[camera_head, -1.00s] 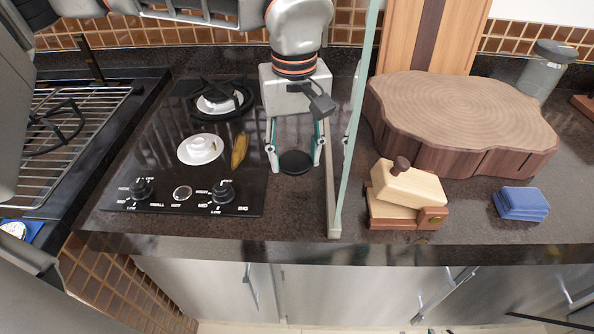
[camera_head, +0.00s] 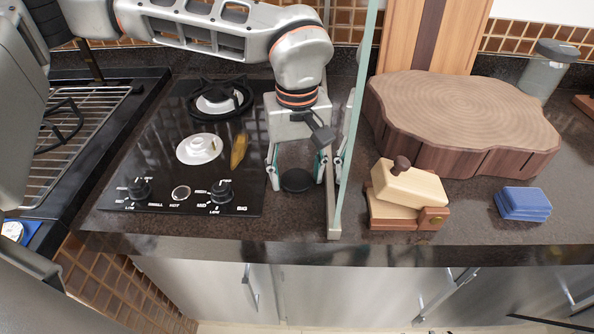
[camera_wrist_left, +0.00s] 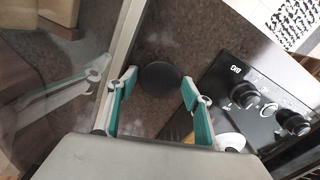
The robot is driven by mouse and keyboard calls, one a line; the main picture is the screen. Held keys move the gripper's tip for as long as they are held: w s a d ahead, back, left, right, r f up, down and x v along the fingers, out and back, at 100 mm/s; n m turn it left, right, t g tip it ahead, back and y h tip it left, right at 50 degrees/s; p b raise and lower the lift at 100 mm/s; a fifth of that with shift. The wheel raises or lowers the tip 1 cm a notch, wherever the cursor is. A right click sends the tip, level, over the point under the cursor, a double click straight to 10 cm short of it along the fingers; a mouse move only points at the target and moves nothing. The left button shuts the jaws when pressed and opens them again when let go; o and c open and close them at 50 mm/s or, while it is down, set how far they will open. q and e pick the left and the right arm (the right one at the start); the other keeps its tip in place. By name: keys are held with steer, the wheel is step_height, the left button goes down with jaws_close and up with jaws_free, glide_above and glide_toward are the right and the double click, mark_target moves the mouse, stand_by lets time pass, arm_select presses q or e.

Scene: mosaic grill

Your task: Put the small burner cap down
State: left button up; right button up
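The small burner cap (camera_head: 297,180) is a flat black disc at the front of the dark counter, between the cooktop's right edge and the glass panel. The left wrist view shows the cap (camera_wrist_left: 160,77) between the two fingertips (camera_wrist_left: 160,80). I cannot tell whether the cap touches the counter or is just above it. My right gripper is not in view.
The cooktop (camera_head: 140,160) has a white burner (camera_head: 199,149), another burner under a black grate (camera_head: 220,100), a yellow-brown object (camera_head: 239,150) and front knobs. A glass panel (camera_head: 352,140) stands close right of the gripper. Beyond it are wooden blocks (camera_head: 408,188) and a blue sponge (camera_head: 523,203).

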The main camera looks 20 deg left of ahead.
mark_target(297, 179)
arm_select(q)
steer(key=shift+r, duration=0.1)
step_height(297, 179, up, 12)
steer(key=p, duration=0.1)
stand_by(0.4)
stand_by(0.5)
